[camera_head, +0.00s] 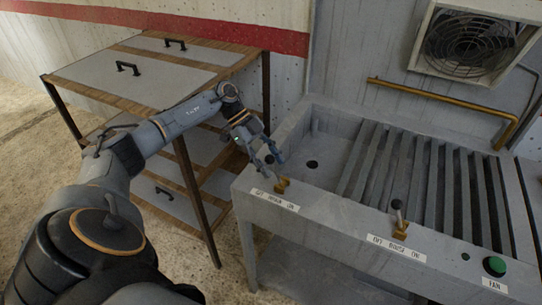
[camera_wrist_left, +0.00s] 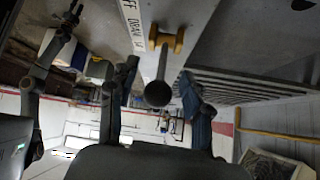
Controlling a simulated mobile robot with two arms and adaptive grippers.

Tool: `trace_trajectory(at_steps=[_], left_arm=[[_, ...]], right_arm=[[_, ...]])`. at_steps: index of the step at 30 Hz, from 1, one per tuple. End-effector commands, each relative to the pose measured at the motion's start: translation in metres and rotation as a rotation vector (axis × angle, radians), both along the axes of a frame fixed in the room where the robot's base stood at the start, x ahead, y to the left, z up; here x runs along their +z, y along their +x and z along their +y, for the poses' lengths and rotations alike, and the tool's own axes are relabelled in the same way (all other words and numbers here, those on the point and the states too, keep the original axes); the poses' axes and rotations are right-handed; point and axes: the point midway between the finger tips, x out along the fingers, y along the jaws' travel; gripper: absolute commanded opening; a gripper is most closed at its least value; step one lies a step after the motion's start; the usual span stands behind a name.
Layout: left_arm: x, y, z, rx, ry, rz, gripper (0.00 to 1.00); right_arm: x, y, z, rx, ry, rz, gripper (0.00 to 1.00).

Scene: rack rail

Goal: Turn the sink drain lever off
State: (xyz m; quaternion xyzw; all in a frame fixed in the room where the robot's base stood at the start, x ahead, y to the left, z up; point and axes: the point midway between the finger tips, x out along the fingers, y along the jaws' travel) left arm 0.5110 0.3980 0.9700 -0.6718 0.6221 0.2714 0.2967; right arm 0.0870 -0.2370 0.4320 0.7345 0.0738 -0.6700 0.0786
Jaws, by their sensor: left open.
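The sink drain lever has a brass-coloured base (camera_head: 281,185) on the front ledge of the grey sink (camera_head: 312,212), above a label reading OFF, DRAIN, ON. My left gripper (camera_head: 268,162) is open just above and beside this base and hides most of the lever in the head view. In the left wrist view, the lever's grey stem and dark round knob (camera_wrist_left: 158,93) stick out from the brass base (camera_wrist_left: 166,40). The knob lies between the two spread fingers of my left gripper (camera_wrist_left: 158,82), with gaps on both sides. I see no contact.
A similar rinse lever (camera_head: 399,222) and a green fan button (camera_head: 494,266) sit farther right on the ledge. Metal slats (camera_head: 400,160) fill the sink's right part. A brass pipe (camera_head: 440,97) and fan (camera_head: 468,45) are behind.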

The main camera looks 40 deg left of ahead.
Motion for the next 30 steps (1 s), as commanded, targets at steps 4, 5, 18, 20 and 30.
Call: trace_trajectory(at_steps=[4, 5, 18, 20, 30], left_arm=[[0.02, -0.001, 0.02, 0.006, 0.002, -0.003, 0.49], [0.025, -0.002, 0.024, 0.006, 0.002, -0.003, 0.49], [0.078, -0.009, 0.075, 0.004, 0.001, -0.002, 0.49], [0.08, -0.01, 0.077, 0.004, 0.001, -0.001, 0.49], [0.081, -0.01, 0.079, 0.003, 0.001, 0.001, 0.49]], right_arm=[[0.0, 0.0, 0.001, -0.001, 0.001, 0.0, 0.4], [0.0, 0.0, 0.001, -0.001, 0.001, 0.0, 0.4], [0.0, 0.0, 0.001, -0.001, 0.002, 0.0, 0.4], [0.0, 0.0, 0.001, -0.001, 0.002, 0.0, 0.4], [0.0, 0.0, 0.002, -0.001, 0.002, 0.0, 0.4]])
